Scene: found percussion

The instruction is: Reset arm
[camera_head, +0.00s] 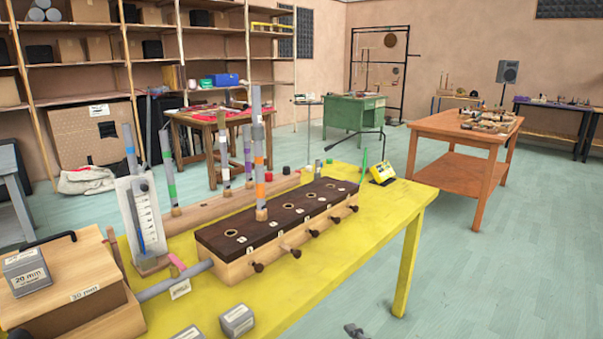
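A yellow table (330,245) fills the front of the head view. On it lies a long wooden block with a dark top (285,218), holes along the top and several pegs along its front. A tall banded tube (259,150) stands upright at one hole. A small dark grey part, which looks like the tip of my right gripper (355,330), shows at the bottom edge, beyond the table's front edge and touching nothing visible. Its fingers are too cut off to tell open or shut. My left gripper is not clearly visible.
A wooden box (75,275), a white gauge stand (139,220), a grey tube (175,282) and grey weight blocks (237,320) crowd the table's left part. More banded tubes stand behind.

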